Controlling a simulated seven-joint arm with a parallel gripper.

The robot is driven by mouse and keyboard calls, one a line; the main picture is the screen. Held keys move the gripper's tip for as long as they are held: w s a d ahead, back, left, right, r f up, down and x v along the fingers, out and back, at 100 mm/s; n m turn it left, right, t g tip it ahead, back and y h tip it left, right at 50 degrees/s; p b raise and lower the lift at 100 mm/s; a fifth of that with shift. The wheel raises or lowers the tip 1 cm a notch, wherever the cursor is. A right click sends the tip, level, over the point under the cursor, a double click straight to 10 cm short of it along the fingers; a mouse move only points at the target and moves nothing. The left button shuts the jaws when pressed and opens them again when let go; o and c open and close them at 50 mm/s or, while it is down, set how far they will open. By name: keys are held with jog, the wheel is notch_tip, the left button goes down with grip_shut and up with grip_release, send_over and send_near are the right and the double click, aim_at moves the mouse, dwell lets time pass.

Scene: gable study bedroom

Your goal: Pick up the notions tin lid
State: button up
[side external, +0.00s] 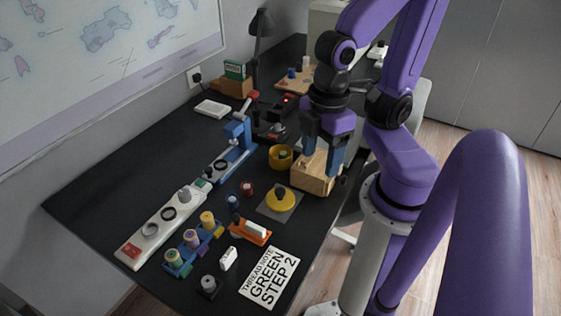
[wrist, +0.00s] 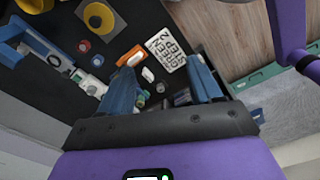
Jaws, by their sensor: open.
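The notions tin lid looks to be the yellow disc (side external: 281,201) with a dark knob, lying on a grey square mat (side external: 294,213) on the black desk. It also shows at the upper left of the wrist view (wrist: 92,21). A yellow open round tin (side external: 272,157) stands behind it, with something small inside. My gripper (side external: 322,165) is open, its blue fingers pointing down beside the wooden box, above and to the right of the lid. In the wrist view the gripper (wrist: 163,80) has nothing between its fingers, and the lid is well outside them.
A wooden box (side external: 314,184) stands close to my fingers, right of the tin. An orange holder (side external: 246,234), a note card (side external: 270,278), a blue spool rack (side external: 190,255) and a blue clamp-like stand (side external: 236,160) surround the mat.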

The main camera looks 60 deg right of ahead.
jog(key=shift+o, duration=0.3)
jog(key=o, duration=0.6)
jog(key=n, duration=0.7)
send_over(280, 190)
notch_tip(280, 190, down, 11)
jog(key=f, duration=1)
jog(key=shift+d+f, duration=0.2)
jog(key=shift+f, duration=0.2)
jog(key=shift+a+f, duration=0.15)
jog(key=shift+f, duration=3.3)
